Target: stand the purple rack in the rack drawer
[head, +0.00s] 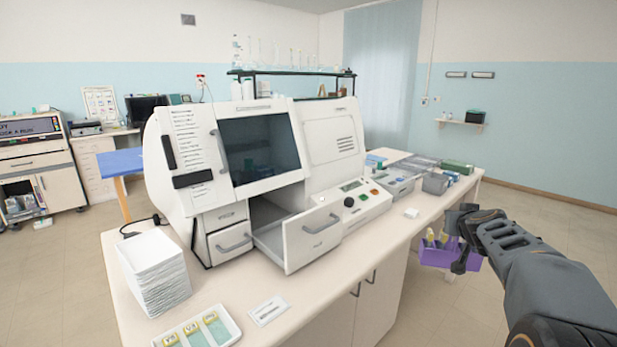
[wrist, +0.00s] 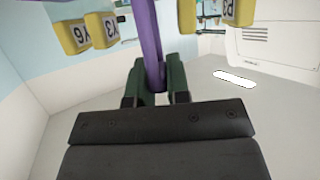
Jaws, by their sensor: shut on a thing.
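The purple rack (head: 436,255) hangs in my gripper (head: 462,252) off the right edge of the bench in the head view. Yellow-tabbed slides (head: 431,236) stand in it. In the wrist view the purple handle of the rack (wrist: 149,40) runs between the two green fingers of my gripper (wrist: 154,82), which are shut on it. Yellow slide labels (wrist: 102,28) show on both sides of the handle. The rack drawer (head: 313,238) is pulled out of the white staining machine (head: 250,150). Part of its inside shows; its floor is mostly hidden by the front.
The white bench (head: 210,300) holds a stack of white trays (head: 155,270), a slide tray (head: 203,330) and a small card (head: 268,311). Grey boxes (head: 395,183) stand beyond the machine's control panel (head: 352,200). Open floor lies right of the bench.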

